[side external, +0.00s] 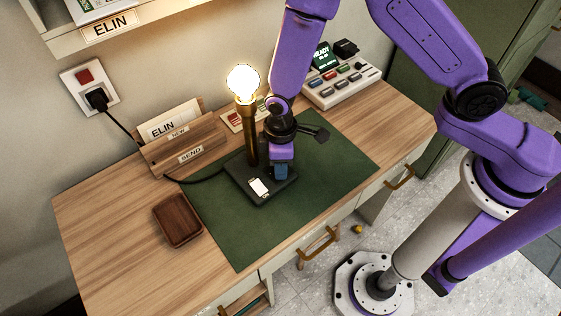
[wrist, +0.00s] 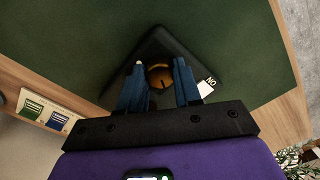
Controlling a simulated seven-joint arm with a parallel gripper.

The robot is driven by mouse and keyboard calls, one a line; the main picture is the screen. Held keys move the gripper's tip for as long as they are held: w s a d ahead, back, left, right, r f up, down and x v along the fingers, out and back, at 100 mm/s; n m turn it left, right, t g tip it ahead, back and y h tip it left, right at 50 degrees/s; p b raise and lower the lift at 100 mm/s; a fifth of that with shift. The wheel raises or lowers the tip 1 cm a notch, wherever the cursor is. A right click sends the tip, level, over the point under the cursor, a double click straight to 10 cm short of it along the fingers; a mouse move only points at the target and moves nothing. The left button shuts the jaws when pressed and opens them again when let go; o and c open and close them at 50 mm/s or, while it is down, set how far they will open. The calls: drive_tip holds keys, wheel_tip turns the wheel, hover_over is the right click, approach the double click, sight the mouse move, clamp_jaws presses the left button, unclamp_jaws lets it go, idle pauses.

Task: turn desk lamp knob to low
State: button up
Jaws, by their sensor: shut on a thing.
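The desk lamp stands on the green mat, with a lit bulb (side external: 243,83) on a brass post (side external: 251,135) and a dark base (side external: 240,186). My gripper (side external: 281,172) points down at the right part of the base, beside the post. In the wrist view, the blue fingers of my gripper (wrist: 160,74) are shut on the round brass knob (wrist: 160,76), one on each side. The knob bears a dark pointer line, but its setting cannot be read. A white label (wrist: 207,87) lies on the base beside the right finger. The knob is hidden in the side view.
The green mat (side external: 225,235) has free room in front. A wooden letter holder (side external: 196,160) and brown tray (side external: 178,220) stand left. A button console (side external: 340,85) stands at the back right. The lamp's black cord (side external: 205,179) runs left toward the wall socket (side external: 90,88).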

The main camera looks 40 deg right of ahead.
drive_tip(key=o, duration=1)
drive_tip(key=shift+o, duration=0.2)
wheel_tip(320, 180, up, 7)
drive_tip(key=shift+w, duration=0.1)
drive_tip(key=shift+r, duration=0.25)
drive_tip(key=shift+d+r, duration=0.1)
drive_tip(key=shift+d+r, duration=0.1)
drive_tip(key=shift+r, duration=0.15)
drive_tip(key=s+d+r, duration=0.7)
drive_tip(key=s+d, duration=0.2)
drive_tip(key=s, duration=0.1)
drive_tip(key=s+d+r+n, duration=0.1)
drive_tip(key=s+d+r, duration=0.7)
drive_tip(key=s+d, duration=0.1)
drive_tip(key=shift+s+d+n+t, duration=0.3)
drive_tip(key=shift+s+d, duration=0.05)
drive_tip(key=shift+d, duration=0.45)
